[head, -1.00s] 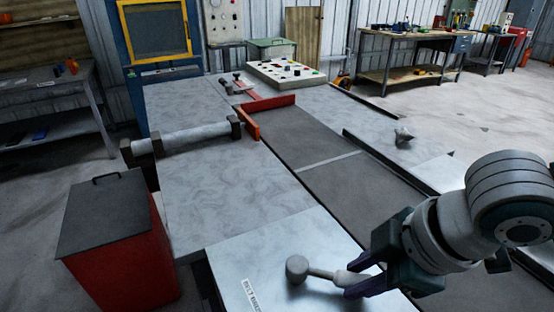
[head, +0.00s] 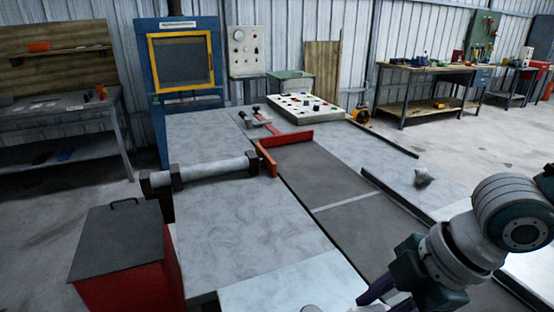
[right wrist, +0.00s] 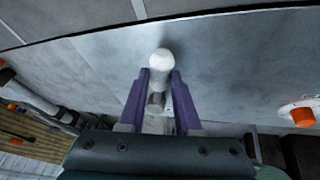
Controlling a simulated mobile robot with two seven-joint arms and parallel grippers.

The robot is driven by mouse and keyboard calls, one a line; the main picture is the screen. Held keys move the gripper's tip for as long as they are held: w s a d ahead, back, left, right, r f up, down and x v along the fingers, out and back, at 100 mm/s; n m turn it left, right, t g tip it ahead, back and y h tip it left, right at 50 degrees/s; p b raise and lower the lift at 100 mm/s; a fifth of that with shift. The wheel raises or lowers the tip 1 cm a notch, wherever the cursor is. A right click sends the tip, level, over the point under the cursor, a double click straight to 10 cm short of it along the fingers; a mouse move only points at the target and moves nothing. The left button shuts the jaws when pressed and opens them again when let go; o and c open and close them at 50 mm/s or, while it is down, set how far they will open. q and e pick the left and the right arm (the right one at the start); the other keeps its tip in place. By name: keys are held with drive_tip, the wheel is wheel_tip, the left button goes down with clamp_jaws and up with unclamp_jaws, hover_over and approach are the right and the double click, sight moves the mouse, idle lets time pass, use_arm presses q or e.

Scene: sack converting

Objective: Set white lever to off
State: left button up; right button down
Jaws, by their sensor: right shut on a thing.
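The white lever (right wrist: 160,62) shows in the right wrist view with its pale rounded knob between the tips of my purple fingers. My right gripper (right wrist: 160,78) is shut on it, over the grey metal table top. In the head view my right gripper (head: 372,298) is at the bottom right, its fingertips cut by the lower edge. Only a small grey piece of the lever assembly (head: 310,309) shows at that edge, so its setting cannot be read. My left gripper is not in view.
An orange and white knob (right wrist: 302,114) sits right of the gripper in the right wrist view. In the head view, a dark belt (head: 345,213) runs beside the metal table top (head: 250,225). A red bin (head: 130,280) stands at left. A button panel (head: 292,108) is at the back.

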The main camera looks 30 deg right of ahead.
drive_tip(key=c, duration=0.6)
unclamp_jaws()
drive_tip(key=v, duration=1)
drive_tip(key=shift+p, duration=0.45)
